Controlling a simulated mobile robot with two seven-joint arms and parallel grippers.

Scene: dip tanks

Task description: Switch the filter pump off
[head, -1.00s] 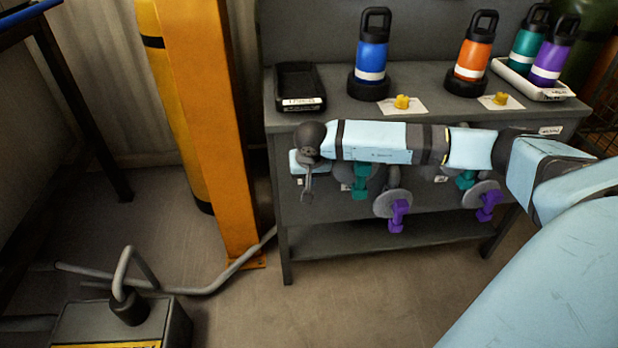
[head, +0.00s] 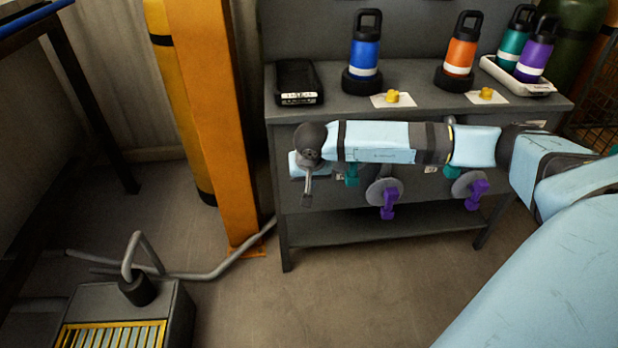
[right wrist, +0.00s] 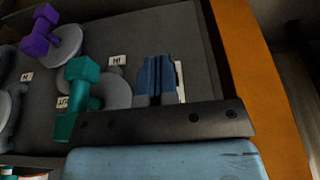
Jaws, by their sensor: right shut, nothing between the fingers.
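My right arm reaches in from the right in the head view, across the front of the grey bench (head: 420,225). My right gripper (head: 308,194) is shut and empty, hanging at the bench's left front. In the right wrist view its closed blue fingers (right wrist: 155,80) are in front of the dark panel, beside a teal valve handle (right wrist: 82,92) and a purple handle (right wrist: 48,33). I cannot tell whether they touch the panel. No switch clearly marked as the filter pump's shows. A dark box (head: 178,318) with a yellow grille and grey pipe stands at lower left. My left gripper is out of view.
On the bench are a black tray (head: 298,82), a blue bottle (head: 365,50), an orange bottle (head: 461,50), and yellow knobs (head: 393,96) on white cards. An orange post (head: 215,130) stands left of the bench. Floor in front is clear.

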